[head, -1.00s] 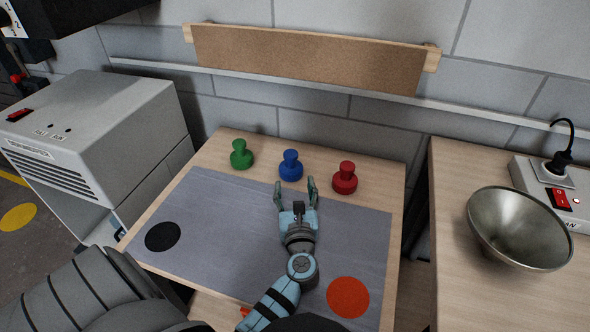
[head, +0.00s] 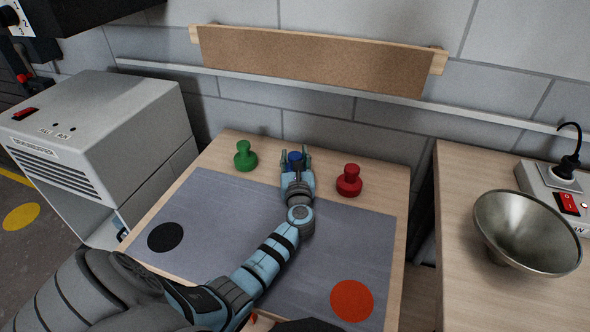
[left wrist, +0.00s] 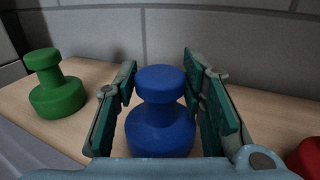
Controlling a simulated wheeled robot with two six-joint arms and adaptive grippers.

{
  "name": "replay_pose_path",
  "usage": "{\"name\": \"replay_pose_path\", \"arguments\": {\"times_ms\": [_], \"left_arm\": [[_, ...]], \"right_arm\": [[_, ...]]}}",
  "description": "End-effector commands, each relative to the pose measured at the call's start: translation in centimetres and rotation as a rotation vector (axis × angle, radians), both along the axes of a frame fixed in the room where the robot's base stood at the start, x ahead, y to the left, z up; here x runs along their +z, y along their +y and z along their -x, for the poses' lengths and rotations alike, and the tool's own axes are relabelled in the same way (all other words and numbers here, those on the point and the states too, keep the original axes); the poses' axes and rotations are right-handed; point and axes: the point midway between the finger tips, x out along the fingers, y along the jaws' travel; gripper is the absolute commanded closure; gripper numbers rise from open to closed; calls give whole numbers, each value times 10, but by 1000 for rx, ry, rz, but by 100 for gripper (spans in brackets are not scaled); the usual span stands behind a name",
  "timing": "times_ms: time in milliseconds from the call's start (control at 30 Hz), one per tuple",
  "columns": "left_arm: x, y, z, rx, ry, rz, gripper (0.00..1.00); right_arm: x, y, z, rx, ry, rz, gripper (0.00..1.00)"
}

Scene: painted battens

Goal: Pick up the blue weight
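The blue weight (left wrist: 160,118) stands upright on the wooden table top, with a wide base and a knob on top. In the head view the blue weight (head: 294,157) is partly hidden by my left gripper (head: 295,156). In the left wrist view my left gripper (left wrist: 165,100) is open, with one finger on each side of the blue weight. A small gap shows at the knob; whether the pads touch the base I cannot tell. My right gripper is not in view.
A green weight (head: 245,156) stands to the left and a red weight (head: 349,181) to the right. A grey mat (head: 230,225) with a black and an orange disc covers the front. A metal bowl (head: 527,232) sits on the right-hand bench. The wall is close behind.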

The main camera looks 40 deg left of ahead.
Motion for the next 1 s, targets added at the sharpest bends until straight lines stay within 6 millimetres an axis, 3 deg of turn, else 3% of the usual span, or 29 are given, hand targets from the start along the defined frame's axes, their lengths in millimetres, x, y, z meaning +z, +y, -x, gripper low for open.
{"name": "replay_pose_path", "arguments": {"times_ms": [33,200,667,1000], "left_arm": [[0,0,0,0,0,0,76],[0,0,0,0,0,0,100],[5,-1,1,0,-2,-2,100],[45,-1,4,0,-4,-2,100]], "right_arm": [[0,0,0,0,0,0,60],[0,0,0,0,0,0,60],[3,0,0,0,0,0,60],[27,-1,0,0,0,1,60]]}}
